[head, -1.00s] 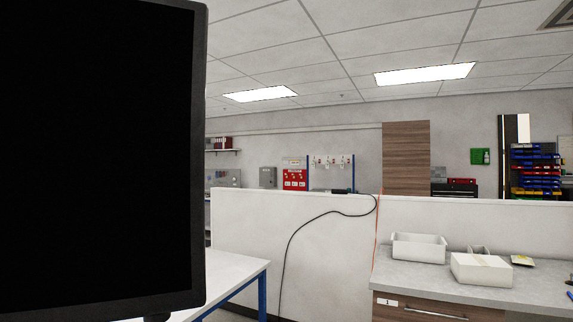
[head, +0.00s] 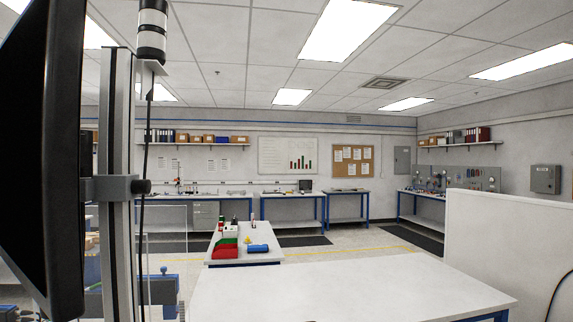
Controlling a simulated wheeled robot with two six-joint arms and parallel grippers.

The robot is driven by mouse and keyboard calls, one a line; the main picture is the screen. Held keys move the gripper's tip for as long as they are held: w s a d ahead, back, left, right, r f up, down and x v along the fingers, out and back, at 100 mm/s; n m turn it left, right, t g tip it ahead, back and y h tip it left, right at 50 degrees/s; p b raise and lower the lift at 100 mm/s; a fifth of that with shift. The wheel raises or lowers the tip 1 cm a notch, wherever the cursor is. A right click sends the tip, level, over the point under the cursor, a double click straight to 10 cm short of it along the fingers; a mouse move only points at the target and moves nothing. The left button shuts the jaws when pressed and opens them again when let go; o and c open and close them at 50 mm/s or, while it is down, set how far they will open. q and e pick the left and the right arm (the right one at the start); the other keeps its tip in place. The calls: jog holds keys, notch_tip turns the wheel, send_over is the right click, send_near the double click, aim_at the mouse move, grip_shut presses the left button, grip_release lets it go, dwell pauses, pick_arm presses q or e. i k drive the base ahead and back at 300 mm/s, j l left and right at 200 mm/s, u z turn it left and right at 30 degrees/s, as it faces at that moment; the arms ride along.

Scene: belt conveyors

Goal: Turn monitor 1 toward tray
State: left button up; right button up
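A black monitor (head: 28,150) stands very close at the left edge of the head view, seen nearly edge-on and cut off by the frame. A grey bracket (head: 110,188) joins it to an upright aluminium post (head: 119,140). Whether it is monitor 1 cannot be told, as no label shows. A small white table (head: 245,242) farther off bears red and green bins and a blue item. I cannot tell whether any of these is the tray. Neither of my grippers is in view.
A bare white table (head: 345,290) with blue legs fills the lower middle. A white partition (head: 510,245) stands at the right. Workbenches (head: 290,198) line the far wall. Open floor with yellow lines lies between them and the tables.

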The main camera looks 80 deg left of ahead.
aim_at(45, 153)
jog(key=u, duration=3.95)
jog(key=k+l+u, duration=0.1)
jog(key=k, duration=0.2)
jog(key=k+l+u, duration=0.1)
jog(key=k, duration=0.25)
jog(key=i+j, duration=0.15)
jog(key=i, duration=0.35)
